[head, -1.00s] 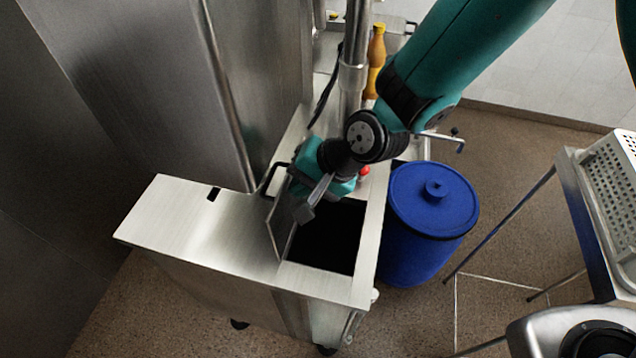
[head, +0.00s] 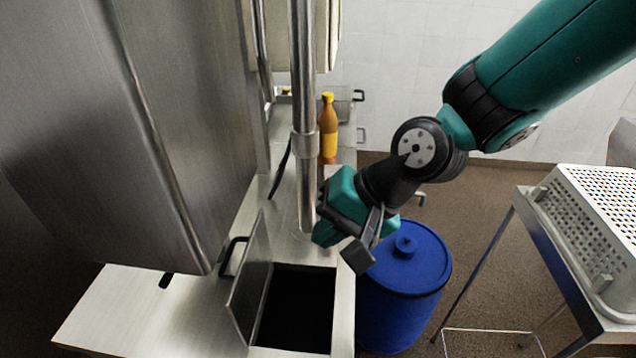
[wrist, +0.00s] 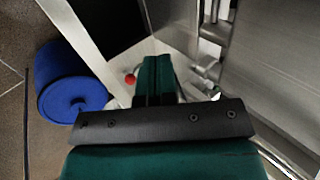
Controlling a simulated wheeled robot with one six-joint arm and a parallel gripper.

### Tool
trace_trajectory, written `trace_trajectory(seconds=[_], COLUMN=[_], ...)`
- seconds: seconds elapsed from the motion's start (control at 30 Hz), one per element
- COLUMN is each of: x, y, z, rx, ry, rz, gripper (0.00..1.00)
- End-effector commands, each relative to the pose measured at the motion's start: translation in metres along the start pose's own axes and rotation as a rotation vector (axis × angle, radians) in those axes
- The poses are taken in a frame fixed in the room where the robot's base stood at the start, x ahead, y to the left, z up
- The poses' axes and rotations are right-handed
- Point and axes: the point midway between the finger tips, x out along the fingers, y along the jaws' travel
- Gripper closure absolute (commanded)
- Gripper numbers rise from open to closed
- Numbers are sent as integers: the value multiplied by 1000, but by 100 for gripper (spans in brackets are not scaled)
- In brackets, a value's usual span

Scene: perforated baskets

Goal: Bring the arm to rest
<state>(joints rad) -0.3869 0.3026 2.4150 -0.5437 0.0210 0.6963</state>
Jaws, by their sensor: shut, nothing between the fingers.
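My gripper (head: 328,226) is teal, with its arm reaching in from the upper right of the head view. It hangs above the steel counter, near the metal post and the rear right corner of the dark square opening. In the wrist view the teal fingers (wrist: 153,80) are together with nothing between them. The hinged lid (head: 249,280) of the opening stands raised at its left side. A blue lidded barrel (head: 402,300) stands on the floor to the right of the counter; it also shows at the left of the wrist view (wrist: 65,82).
A vertical steel post (head: 303,80) and a large steel cabinet (head: 110,130) stand left of the gripper. An orange-brown bottle (head: 328,130) stands behind. A white perforated basket (head: 590,230) rests on a stand at the right. Open floor lies between barrel and stand.

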Motion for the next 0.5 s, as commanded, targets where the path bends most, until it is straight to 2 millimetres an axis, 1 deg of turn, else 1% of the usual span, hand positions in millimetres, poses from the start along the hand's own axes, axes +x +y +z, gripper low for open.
trace_trajectory(seconds=[0.1, 0.17, 0.27, 0.4, 0.5], x=[-2, -8, -27, -63, -85], y=[0, 3, 11, 33, 50], z=[1, 3, 14, 39, 59], rx=[-12, -48, -177, -429, -584], ry=[0, -4, -19, -64, -107], rz=[3, 12, 50, 134, 190], gripper=[100, 100, 100, 100, 100])
